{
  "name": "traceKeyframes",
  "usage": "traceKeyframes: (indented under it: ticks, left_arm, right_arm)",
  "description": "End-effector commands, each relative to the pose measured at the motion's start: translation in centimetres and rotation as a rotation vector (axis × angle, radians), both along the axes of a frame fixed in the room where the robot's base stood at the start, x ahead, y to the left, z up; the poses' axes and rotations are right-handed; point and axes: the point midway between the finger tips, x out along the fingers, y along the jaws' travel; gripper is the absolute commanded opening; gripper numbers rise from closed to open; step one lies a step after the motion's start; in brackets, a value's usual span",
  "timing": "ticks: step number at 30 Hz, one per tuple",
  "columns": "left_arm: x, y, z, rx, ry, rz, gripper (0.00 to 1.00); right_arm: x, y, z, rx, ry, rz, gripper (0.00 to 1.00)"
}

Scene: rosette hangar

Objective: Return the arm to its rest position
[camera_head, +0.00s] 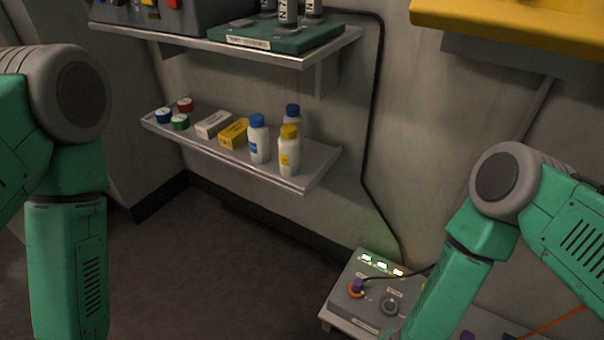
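My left arm (68,250), green with a grey joint, hangs down at the left edge. Its gripper is below the picture and out of view. My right arm (475,255), also green with a grey joint, comes in from the right and slopes down to the lower middle. It passes in front of the right part of a grey control box (345,295). Its gripper is also out of view, below the bottom edge.
A lower shelf (318,170) holds bottles, cartons and small tubs. An upper shelf (300,60) and a yellow object (510,25) are above. Floor at centre-left is clear.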

Motion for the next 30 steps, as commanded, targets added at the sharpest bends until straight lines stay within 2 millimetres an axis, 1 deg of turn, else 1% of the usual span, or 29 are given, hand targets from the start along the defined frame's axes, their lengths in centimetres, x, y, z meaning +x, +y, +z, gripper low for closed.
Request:
traceKeyframes:
  ticks: [1, 2, 6, 9, 14, 15, 18, 20, 27, 30]
  left_arm:
    - [0.0, 0.0, 0.0, 0.000, 0.000, 0.000, 0.40]
    - [0.0, 0.0, 0.0, 0.000, 0.000, 0.000, 0.40]
    - [0.0, 0.0, 0.0, 0.000, 0.000, 0.000, 0.40]
    - [0.0, 0.0, 0.0, 0.000, 0.000, 0.000, 0.40]
    - [0.0, 0.0, 0.0, 0.000, 0.000, 0.000, 0.40]
    - [0.0, 0.0, 0.3, 0.000, 0.000, 0.000, 0.40]
    - [0.0, 0.0, 3.0, 0.000, 0.001, 0.000, 0.40]
    - [0.1, 0.0, 4.3, 0.000, -0.001, 0.000, 0.40]
    - [0.1, 0.0, 9.5, 0.000, 0.000, 0.000, 0.40]
    - [0.1, 0.0, 11.3, 0.000, 0.000, 0.000, 0.40]
  right_arm:
    - [-1.0, -0.4, 1.2, -0.011, 0.035, 0.104, 0.00]
    - [-1.7, -0.7, 1.8, -0.017, 0.060, 0.170, 0.00]
    - [-6.0, -2.8, 5.1, -0.052, 0.195, 0.465, 0.00]
    - [-9.2, -4.8, 7.6, -0.073, 0.293, 0.636, 0.00]
    - [-13.8, -7.6, 11.5, -0.094, 0.430, 0.834, 0.00]
    - [-14.6, -8.0, 12.5, -0.095, 0.456, 0.867, 0.00]
    - [-14.3, -7.8, 14.8, -0.092, 0.446, 0.856, 0.00]
    - [-14.3, -7.7, 16.0, -0.092, 0.446, 0.855, 0.00]
    - [-14.2, -7.7, 21.2, -0.092, 0.445, 0.852, 0.00]
    - [-14.2, -7.7, 22.9, -0.091, 0.445, 0.851, 0.00]
